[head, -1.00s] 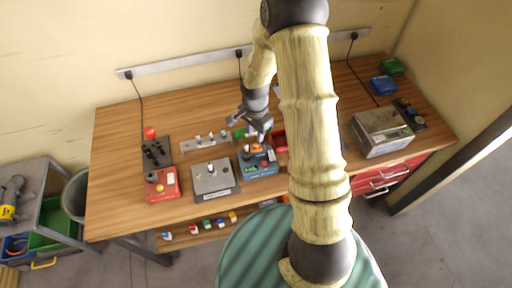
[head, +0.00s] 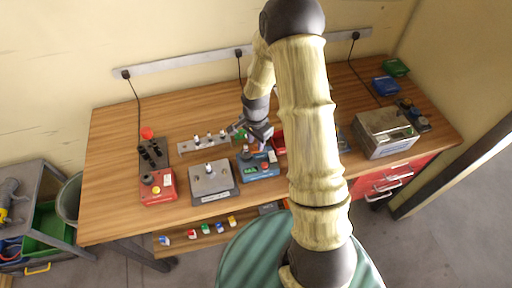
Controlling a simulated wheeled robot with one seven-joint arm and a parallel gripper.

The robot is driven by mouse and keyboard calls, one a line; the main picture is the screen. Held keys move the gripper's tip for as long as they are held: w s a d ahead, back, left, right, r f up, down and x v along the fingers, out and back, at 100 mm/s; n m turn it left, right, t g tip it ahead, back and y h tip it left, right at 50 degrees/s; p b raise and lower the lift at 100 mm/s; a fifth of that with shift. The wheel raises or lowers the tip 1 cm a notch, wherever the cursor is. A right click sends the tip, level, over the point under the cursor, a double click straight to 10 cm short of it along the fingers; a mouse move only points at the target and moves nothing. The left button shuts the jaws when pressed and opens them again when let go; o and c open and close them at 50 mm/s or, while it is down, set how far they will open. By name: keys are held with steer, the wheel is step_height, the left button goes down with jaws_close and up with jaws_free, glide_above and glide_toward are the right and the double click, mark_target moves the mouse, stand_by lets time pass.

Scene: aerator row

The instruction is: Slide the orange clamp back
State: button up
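The blue device (head: 260,174) stands near the front edge of the bench, with a green lit display (head: 250,170) and a small orange-red part (head: 265,167) on its front. A grey peg with a pale tip (head: 245,151) stands at its back left. I cannot clearly make out the orange clamp; the back of the device is partly covered by my gripper. My gripper (head: 256,138) is over the back of the device, pointing down. Its fingers are too small and dark to tell their opening or whether they touch anything.
A grey box with a peg (head: 213,184) and a red box (head: 158,188) stand left of the device. A rail with several pegs (head: 205,142) lies behind. A red part (head: 278,143) is close at right. My arm hides the bench further right.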

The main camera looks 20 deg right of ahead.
steer(key=shift+f+b, duration=0.7)
steer(key=shift+f, duration=0.2)
steer(key=shift+r, duration=0.15)
steer(key=c, duration=0.6)
